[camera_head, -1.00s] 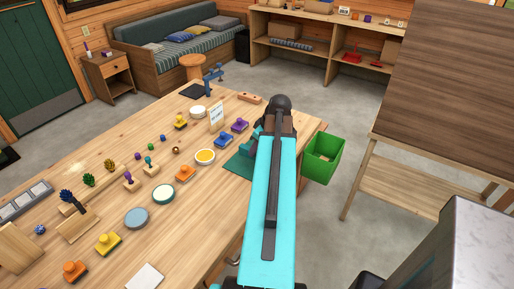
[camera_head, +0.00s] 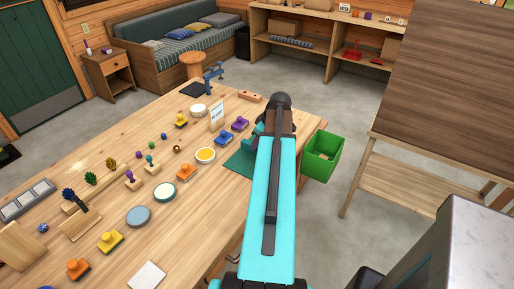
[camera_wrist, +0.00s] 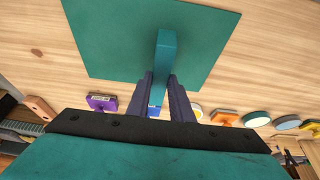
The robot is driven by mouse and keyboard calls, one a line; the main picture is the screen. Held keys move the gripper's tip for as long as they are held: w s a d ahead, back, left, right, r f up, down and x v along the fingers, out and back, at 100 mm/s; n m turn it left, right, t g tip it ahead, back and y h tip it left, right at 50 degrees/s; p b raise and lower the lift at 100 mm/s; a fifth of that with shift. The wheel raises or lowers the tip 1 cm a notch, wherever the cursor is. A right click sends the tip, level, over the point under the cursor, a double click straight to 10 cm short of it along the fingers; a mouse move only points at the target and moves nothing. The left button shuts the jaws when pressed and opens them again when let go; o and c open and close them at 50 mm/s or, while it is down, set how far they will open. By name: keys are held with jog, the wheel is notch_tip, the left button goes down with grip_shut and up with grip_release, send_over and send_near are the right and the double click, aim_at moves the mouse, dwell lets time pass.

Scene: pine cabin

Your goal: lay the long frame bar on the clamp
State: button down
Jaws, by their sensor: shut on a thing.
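In the wrist view a teal-blue bar (camera_wrist: 165,50), seen nearly end-on, stands between the fingers of my gripper (camera_wrist: 160,84). The fingers are shut on it, above a green mat (camera_wrist: 105,35). I take it for the long frame bar; its full length does not show. In the head view my arm hides most of the gripper and bar. The green mat (camera_head: 240,163) lies at the table's right edge. A blue clamp-like device (camera_head: 211,78) stands at the table's far end, by a dark pad (camera_head: 194,90), well apart from my gripper.
The wooden table (camera_head: 190,235) holds several stamps, round dishes and small knobs left of my arm. A white sign card (camera_head: 217,116) stands between the mat and the clamp-like device. A green bin (camera_head: 322,158) is right of the table. A tall brown board (camera_head: 450,75) rises at right.

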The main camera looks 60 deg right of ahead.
jog(key=shift+f+p, duration=0.5)
jog(key=shift+f, duration=0.85)
jog(key=shift+f, duration=0.15)
jog(key=c, duration=1.6)
grip_release()
jog(key=shift+r, duration=0.2)
jog(key=shift+b+v, duration=1.3)
jog(key=shift+v, duration=4.75)
